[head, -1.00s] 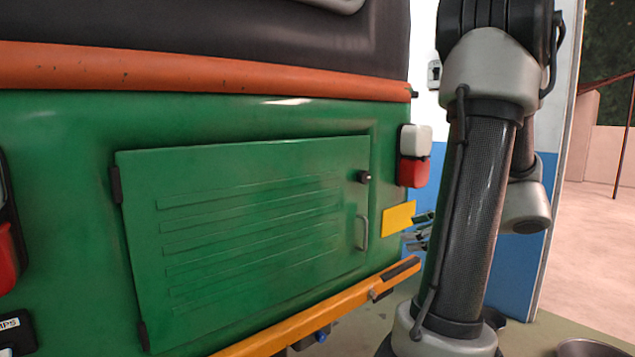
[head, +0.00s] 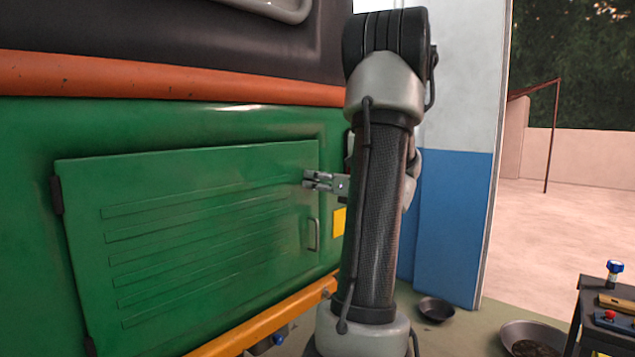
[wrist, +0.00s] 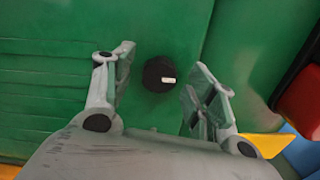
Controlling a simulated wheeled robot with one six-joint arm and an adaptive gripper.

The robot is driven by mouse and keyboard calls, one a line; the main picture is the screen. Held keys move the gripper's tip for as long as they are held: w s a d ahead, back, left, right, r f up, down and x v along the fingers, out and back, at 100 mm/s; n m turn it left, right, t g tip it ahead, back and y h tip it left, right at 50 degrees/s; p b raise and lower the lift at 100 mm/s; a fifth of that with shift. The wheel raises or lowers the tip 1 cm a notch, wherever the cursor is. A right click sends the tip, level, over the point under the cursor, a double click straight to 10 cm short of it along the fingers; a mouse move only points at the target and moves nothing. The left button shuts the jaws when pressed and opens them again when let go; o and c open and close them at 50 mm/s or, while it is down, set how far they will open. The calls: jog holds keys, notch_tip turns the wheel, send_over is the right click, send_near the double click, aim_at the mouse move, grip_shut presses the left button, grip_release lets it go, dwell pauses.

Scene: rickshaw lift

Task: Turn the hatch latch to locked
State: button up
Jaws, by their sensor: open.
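The green hatch (head: 200,230) is closed flush in the rickshaw's rear, with a grey handle (head: 314,235) on its right side. The latch is a round black knob with a pale bar mark (wrist: 159,75) in the wrist view. The mark lies roughly level in that view. My gripper (wrist: 157,85) is open, with a finger on each side of the knob and gaps on both sides. In the head view my gripper (head: 306,181) is near the hatch's upper right edge, and it hides the latch there.
An orange bumper (head: 265,318) runs below the hatch. A red tail lamp (wrist: 300,100) and a yellow plate (wrist: 262,144) are right of the knob. A dark stand (head: 590,310) with tools and bowls (head: 436,308) on the floor are at right.

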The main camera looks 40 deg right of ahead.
jog(key=shift+w, duration=0.3)
jog(key=c, duration=1)
